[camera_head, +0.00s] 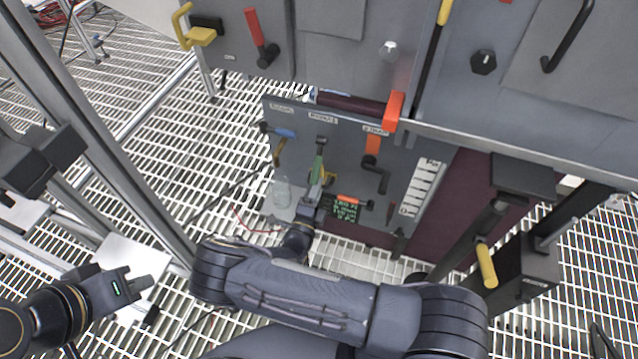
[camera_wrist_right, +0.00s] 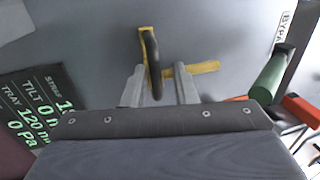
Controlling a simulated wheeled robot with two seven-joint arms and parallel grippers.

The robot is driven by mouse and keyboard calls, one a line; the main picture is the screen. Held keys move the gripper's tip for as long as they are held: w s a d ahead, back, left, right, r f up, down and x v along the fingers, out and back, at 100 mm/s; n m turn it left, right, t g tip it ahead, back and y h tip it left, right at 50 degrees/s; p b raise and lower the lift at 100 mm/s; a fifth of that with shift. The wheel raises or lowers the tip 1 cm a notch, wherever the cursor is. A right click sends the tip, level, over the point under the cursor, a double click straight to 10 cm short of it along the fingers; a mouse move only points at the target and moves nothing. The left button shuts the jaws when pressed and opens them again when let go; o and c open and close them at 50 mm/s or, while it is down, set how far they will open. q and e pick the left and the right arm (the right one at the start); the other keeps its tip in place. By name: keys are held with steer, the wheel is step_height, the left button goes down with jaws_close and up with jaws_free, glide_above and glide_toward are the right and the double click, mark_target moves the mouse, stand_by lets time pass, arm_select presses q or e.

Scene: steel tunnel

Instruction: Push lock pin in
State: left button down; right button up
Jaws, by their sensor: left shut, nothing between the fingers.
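A dark, curved handle (camera_wrist_right: 153,68), which may be the lock pin, stands out from the grey panel (camera_wrist_right: 220,35) in the right wrist view. A yellow marking or bracket (camera_wrist_right: 203,68) lies around its base. My right gripper (camera_wrist_right: 159,88) faces the panel with its two pale fingers apart, one on each side of the handle. I see a gap beside the handle. In the head view, my right gripper (camera_head: 314,192) is low at the panel, near a yellow part (camera_head: 329,178) and partly hidden. My left gripper (camera_head: 142,284) is shut and empty, away from the panel at lower left.
A green handle (camera_wrist_right: 269,76) and an orange-red handle (camera_wrist_right: 300,108) are right of the fingers in the wrist view. A text display (camera_head: 346,209) is beside my right gripper. A clear bottle (camera_head: 282,190) stands left of it. A steel post (camera_head: 110,150) rises at left.

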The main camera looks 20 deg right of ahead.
steer(key=v, duration=0.6)
steer(key=shift+s+a+p, duration=0.2)
steer(key=shift+s+p, duration=0.1)
steer(key=shift+p, duration=0.1)
steer(key=s+d+r+m+g+y, duration=0.2)
steer(key=s+d+r+m+g, duration=0.4)
steer(key=m+g, duration=0.6)
steer(key=s+d+r+m+g+y, duration=0.1)
steer(key=s+d+r+m+g, duration=0.5)
steer(key=m, duration=1)
steer(key=s+a+r+m+t+y, duration=0.1)
steer(key=s+r+m+t+y, duration=0.2)
steer(key=s+r+m+y, duration=0.45)
steer(key=s+a+r+m+t+y, duration=0.15)
steer(key=r+m+t+y, duration=0.3)
steer(key=r+m, duration=0.65)
step_height(320, 180, up, 25)
steer(key=m+p, duration=0.2)
steer(key=p, duration=2.4)
steer(key=shift+s+d+g+p, duration=0.25)
steer(key=shift+s+g+p, duration=0.15)
steer(key=shift+s, duration=0.1)
